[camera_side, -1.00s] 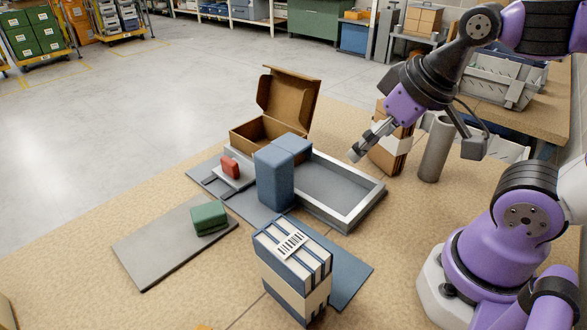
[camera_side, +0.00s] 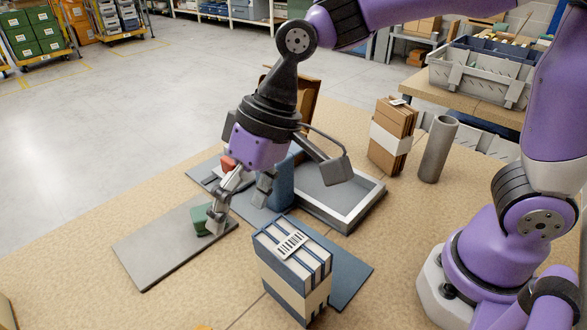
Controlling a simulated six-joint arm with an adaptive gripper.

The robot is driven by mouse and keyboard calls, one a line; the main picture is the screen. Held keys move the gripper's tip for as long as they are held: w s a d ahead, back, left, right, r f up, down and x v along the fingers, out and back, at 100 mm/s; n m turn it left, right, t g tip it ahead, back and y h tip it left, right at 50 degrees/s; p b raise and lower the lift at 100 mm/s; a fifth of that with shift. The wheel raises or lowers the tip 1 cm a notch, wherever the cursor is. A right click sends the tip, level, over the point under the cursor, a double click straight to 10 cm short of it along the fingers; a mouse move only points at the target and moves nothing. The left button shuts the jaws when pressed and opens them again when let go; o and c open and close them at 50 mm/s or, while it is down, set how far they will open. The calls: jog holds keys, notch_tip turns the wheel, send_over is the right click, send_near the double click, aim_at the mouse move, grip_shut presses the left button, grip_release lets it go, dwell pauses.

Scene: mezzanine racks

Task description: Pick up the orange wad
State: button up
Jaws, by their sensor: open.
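A small red-orange wad (camera_side: 228,163) sits on a low grey stand; my gripper covers part of it. A sliver of something orange (camera_side: 203,327) shows at the bottom picture edge, too cut off to identify. My gripper (camera_side: 239,208) is open and empty, pointing down over the middle of the table. Its left finger overlaps the right side of a green wad (camera_side: 199,219) on a grey board (camera_side: 155,249); I cannot tell whether they touch. Its other finger is in front of the blue block (camera_side: 283,190).
A grey tray (camera_side: 352,213) lies right of the blue block. A banded book stack (camera_side: 290,255) stands in front. An open cardboard box (camera_side: 303,95) is mostly hidden behind my arm. Brown cartons (camera_side: 391,137) and a grey cylinder (camera_side: 438,150) stand at right.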

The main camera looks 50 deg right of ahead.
jog(key=g, duration=0.2)
send_near(202, 328)
jog(key=shift+y, duration=0.3)
jog(key=x, duration=0.4)
jog(key=shift+f, duration=0.2)
jog(key=x, duration=0.6)
jog(key=shift+d+f, duration=0.1)
jog(key=c, duration=1.1)
